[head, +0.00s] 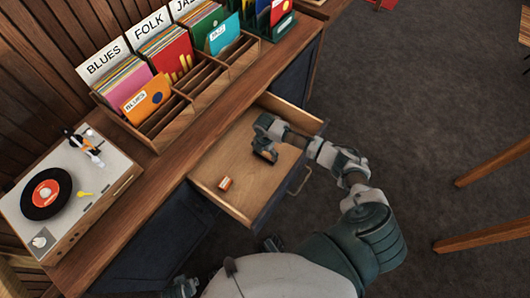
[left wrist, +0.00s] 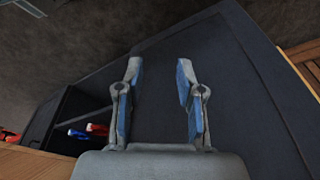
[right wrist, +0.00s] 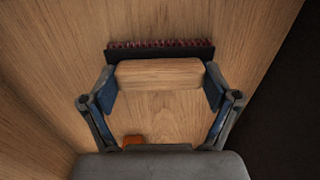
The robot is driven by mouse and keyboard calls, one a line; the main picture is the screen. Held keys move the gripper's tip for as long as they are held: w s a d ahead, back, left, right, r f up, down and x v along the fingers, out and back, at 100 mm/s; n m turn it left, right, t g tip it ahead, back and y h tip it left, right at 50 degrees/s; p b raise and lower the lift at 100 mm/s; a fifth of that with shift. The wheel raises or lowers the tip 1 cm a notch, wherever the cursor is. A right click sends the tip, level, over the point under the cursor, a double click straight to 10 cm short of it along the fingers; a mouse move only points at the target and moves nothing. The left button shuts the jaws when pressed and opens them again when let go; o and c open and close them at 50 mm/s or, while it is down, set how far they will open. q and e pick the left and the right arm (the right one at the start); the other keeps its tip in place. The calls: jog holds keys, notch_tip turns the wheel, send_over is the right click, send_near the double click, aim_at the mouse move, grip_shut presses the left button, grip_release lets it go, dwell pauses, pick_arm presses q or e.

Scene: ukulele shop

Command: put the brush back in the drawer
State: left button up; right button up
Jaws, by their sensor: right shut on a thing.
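The brush has a wooden block (right wrist: 160,74) with a dark strip of reddish bristles along one side. In the right wrist view my right gripper (right wrist: 160,85) is shut on the block, one finger at each end. In the head view the right gripper (head: 265,148) reaches into the open drawer (head: 212,168), and the brush shows only as a small dark shape at its fingers. I cannot tell whether the brush touches the drawer floor. My left gripper (left wrist: 158,75) is open and empty, facing a dark cabinet panel.
A small orange-and-white box (head: 225,183) lies in the drawer. A record player (head: 75,190) and record bins (head: 190,95) stand on the counter above. Wooden legs (head: 490,240) stand at right. In the left wrist view, red and blue items (left wrist: 97,129) sit in a dark compartment.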

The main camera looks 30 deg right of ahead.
jog(key=shift+f, duration=0.15)
jog(key=o, duration=1.3)
jog(key=shift+d, duration=0.1)
jog(key=shift+d+f, duration=0.2)
jog(key=shift+d, duration=0.5)
jog(key=shift+a+r, duration=0.1)
jog(key=shift+r, duration=0.2)
jog(key=r, duration=0.1)
jog(key=r+p, duration=0.1)
jog(key=r, duration=0.1)
jog(key=a+r, duration=0.1)
jog(key=r, duration=0.1)
jog(key=shift+w+r, duration=0.1)
pick_arm(q)
notch_tip(320, 180, down, 7)
jog(key=s+p, duration=0.1)
jog(key=shift+s+d+p, duration=0.2)
jog(key=shift+s+p, duration=0.05)
jog(key=shift+p, duration=0.1)
pick_arm(e)
notch_tip(320, 180, up, 7)
jog(key=shift+d, duration=0.1)
